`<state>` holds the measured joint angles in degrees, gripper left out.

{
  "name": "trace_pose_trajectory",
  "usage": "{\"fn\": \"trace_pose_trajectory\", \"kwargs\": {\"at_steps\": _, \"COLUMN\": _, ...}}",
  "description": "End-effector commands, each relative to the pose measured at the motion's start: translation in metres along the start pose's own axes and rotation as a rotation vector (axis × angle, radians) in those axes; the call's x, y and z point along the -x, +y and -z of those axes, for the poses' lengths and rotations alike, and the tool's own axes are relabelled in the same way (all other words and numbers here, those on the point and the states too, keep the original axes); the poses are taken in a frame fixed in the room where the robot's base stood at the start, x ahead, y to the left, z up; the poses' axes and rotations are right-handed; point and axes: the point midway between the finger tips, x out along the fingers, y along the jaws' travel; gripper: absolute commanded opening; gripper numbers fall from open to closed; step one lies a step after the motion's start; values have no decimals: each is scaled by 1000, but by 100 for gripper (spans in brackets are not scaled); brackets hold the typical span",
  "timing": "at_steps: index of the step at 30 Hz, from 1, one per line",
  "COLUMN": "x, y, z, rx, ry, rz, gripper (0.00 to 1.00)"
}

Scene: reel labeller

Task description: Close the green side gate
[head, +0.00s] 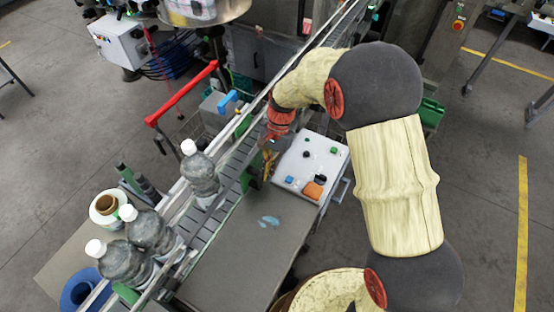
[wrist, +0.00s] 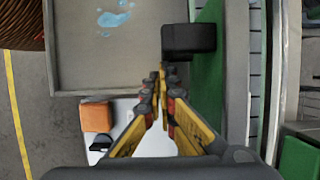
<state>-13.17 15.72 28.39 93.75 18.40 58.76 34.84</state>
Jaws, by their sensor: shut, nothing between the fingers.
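A green panel (wrist: 207,78), which looks like the side gate, runs along the conveyor edge in the wrist view. A small part of green (head: 246,180) shows beside the conveyor in the head view, mostly hidden by my gripper. A black block (wrist: 188,41) sits at the panel's left side, perhaps its handle. My gripper (wrist: 162,78) is shut and empty, with its tips just below and left of the block in the wrist view. I cannot tell whether they touch it. In the head view my gripper (head: 267,172) points down between conveyor and control box.
The white control box (head: 312,163) with coloured buttons stands right of my gripper. The conveyor (head: 228,172) carries a bottle (head: 200,172); more bottles (head: 150,232) stand lower left. A grey tabletop (head: 235,265) with a blue smear is otherwise clear. A red bar (head: 182,93) lies beyond the conveyor.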

Motion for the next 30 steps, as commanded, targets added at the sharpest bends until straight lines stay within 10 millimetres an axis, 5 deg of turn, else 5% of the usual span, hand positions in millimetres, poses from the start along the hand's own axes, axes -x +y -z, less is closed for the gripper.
{"fn": "trace_pose_trajectory", "kwargs": {"at_steps": 6, "x": -29, "y": 1, "z": -75, "rx": 7, "ry": -3, "rz": -4, "gripper": 0}}
{"fn": "trace_pose_trajectory", "kwargs": {"at_steps": 15, "x": -62, "y": 1, "z": -159, "rx": 6, "ry": -2, "rz": -3, "gripper": 0}}
{"fn": "trace_pose_trajectory", "kwargs": {"at_steps": 21, "x": -77, "y": 0, "z": -193, "rx": 4, "ry": -1, "rz": -2, "gripper": 0}}
{"fn": "trace_pose_trajectory", "kwargs": {"at_steps": 30, "x": -85, "y": 0, "z": -212, "rx": 0, "ry": -1, "rz": -1, "gripper": 0}}
